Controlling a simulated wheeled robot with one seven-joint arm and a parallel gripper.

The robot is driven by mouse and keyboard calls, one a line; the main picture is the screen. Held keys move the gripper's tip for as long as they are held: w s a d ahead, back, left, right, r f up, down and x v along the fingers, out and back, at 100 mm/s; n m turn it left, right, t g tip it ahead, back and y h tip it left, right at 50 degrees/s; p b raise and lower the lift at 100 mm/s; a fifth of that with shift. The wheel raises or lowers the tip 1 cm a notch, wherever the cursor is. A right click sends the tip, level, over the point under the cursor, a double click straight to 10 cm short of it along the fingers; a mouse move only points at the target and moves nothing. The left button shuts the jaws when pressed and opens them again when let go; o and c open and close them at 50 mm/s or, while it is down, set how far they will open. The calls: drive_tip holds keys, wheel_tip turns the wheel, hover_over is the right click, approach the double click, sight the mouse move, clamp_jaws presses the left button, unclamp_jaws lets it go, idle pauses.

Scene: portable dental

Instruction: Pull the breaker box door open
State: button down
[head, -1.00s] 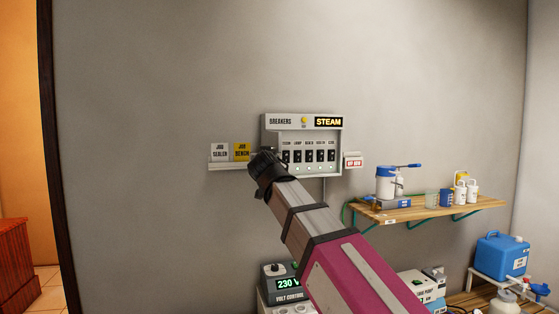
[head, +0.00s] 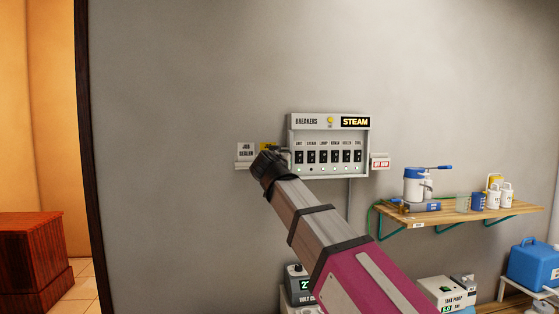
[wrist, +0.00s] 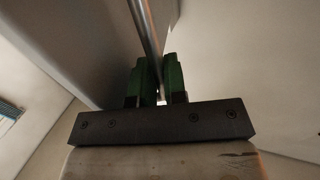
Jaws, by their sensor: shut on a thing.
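The grey breaker box (head: 330,119) hangs on the wall in the head view. Its row of black switches and its lit STEAM sign face me. My gripper is just left of the box's lower left side; my own wrist hides its fingertips in the head view. In the wrist view my gripper (wrist: 154,82) has its green fingers closed on a thin grey metal bar (wrist: 149,35) running up between them. The bar looks like the door's handle or edge, but I cannot tell which. How far the door stands open is not clear.
A wooden shelf (head: 455,214) with jugs and cups is further right. Equipment stands below. The upper wall is bare.

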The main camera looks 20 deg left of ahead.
drive_tip(key=c, duration=1.5)
unclamp_jaws()
drive_tip(key=shift+o, duration=0.2)
drive_tip(key=s+d, duration=0.2)
drive_tip(key=s, duration=0.8)
drive_tip(key=shift+s, duration=0.3)
drive_tip(key=shift+f, duration=0.1)
